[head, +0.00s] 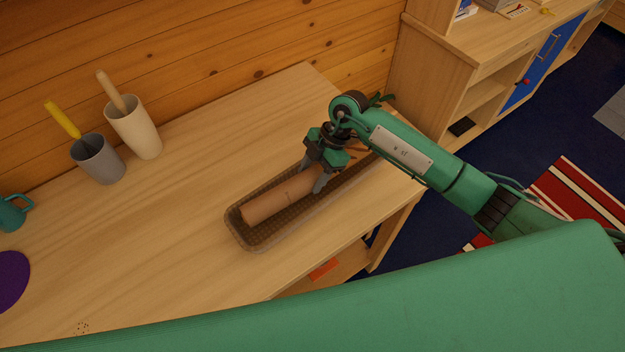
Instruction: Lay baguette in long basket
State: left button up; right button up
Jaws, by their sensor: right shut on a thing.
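The baguette (279,201) is a long tan loaf. It lies lengthwise within the outline of the long basket (249,240), a low brown woven tray on the wooden table. I cannot tell whether the loaf touches the basket floor. My right gripper (320,183) comes down from above and is shut on the baguette, its fingers on either side of it. The far part of the loaf is partly hidden by the gripper and arm. My left gripper is not in view.
A grey cup (98,160) and a cream cup (136,130), each with a handle-like stick, stand near the wall. A teal mug (12,213) and a purple disc (10,280) are at the left. The table (190,230) between them and the basket is clear.

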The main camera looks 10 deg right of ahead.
aim_at(312, 182)
notch_tip(312, 182, down, 3)
jog(key=shift+f+p, duration=0.2)
jog(key=shift+p, duration=0.25)
jog(key=shift+f, duration=0.4)
jog(key=shift+f, duration=0.15)
jog(key=o, duration=1.1)
jog(key=shift+r, duration=0.25)
jog(key=b+v, duration=0.3)
jog(key=v, duration=0.9)
